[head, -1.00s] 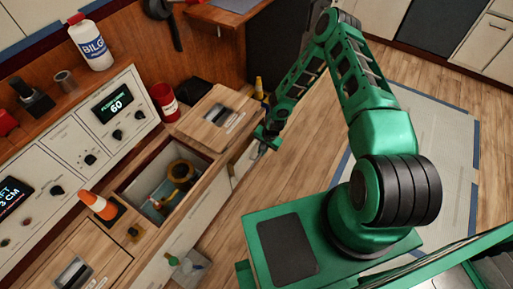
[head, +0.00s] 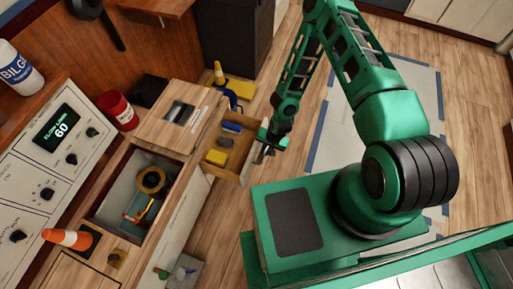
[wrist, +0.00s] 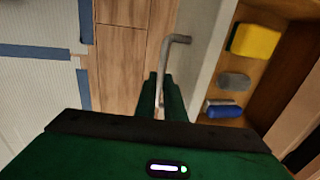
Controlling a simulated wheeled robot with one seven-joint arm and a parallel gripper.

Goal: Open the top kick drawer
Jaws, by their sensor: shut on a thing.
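The top kick drawer (head: 234,170) stands pulled out from the wooden counter's base in the head view, with its inside showing. In it lie a yellow block (head: 217,157), a grey piece (head: 225,142) and a blue piece (head: 232,127). They also show in the wrist view, the yellow block (wrist: 255,41) farthest from my gripper. My gripper (wrist: 160,92) is shut on the drawer's metal bar handle (wrist: 177,40), near one end. In the head view my gripper (head: 266,145) is at the drawer's front.
An open bin in the counter (head: 110,200) holds a brass-coloured fitting. Wooden floor (head: 300,150) lies clear beside my gripper.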

